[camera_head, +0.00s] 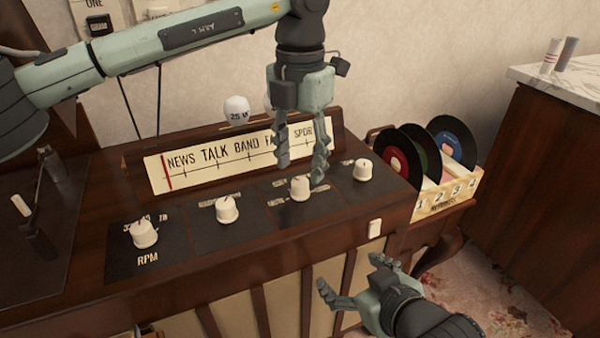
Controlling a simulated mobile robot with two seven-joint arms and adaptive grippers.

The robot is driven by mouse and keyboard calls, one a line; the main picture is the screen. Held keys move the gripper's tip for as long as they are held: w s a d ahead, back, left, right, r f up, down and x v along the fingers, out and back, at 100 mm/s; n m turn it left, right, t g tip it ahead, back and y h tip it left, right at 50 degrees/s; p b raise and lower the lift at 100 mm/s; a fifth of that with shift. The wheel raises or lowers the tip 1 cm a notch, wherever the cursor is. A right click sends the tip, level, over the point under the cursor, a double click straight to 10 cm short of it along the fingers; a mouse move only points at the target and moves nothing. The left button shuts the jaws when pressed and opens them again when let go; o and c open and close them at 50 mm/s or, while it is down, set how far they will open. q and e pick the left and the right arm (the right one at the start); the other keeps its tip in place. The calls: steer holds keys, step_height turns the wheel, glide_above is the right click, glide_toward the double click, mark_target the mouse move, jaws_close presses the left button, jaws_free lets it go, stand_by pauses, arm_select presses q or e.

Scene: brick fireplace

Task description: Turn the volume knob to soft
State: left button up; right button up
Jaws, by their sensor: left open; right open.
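A row of white knobs runs along the dark panel of the wooden console (190,275). The leftmost knob (143,235) is marked RPM. The second knob (227,210), third knob (300,188) and rightmost knob (363,170) have labels too small or covered to read, so I cannot tell which is volume. My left gripper (302,168) points down, open, with its fingertips just above and around the third knob; contact cannot be told. My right gripper (350,274) is open and empty in front of the console, below a white switch (375,228).
A tuning dial (215,160) reading NEWS, TALK, BAND stands behind the knobs. A wooden record crate (448,192) with several records is at the right. A marble-topped cabinet (560,85) stands further right. A small white round item (237,110) sits behind the dial.

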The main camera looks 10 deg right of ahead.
mark_target(300, 181)
arm_select(q)
step_height(300, 181, up, 8)
steer(key=shift+r, duration=0.25)
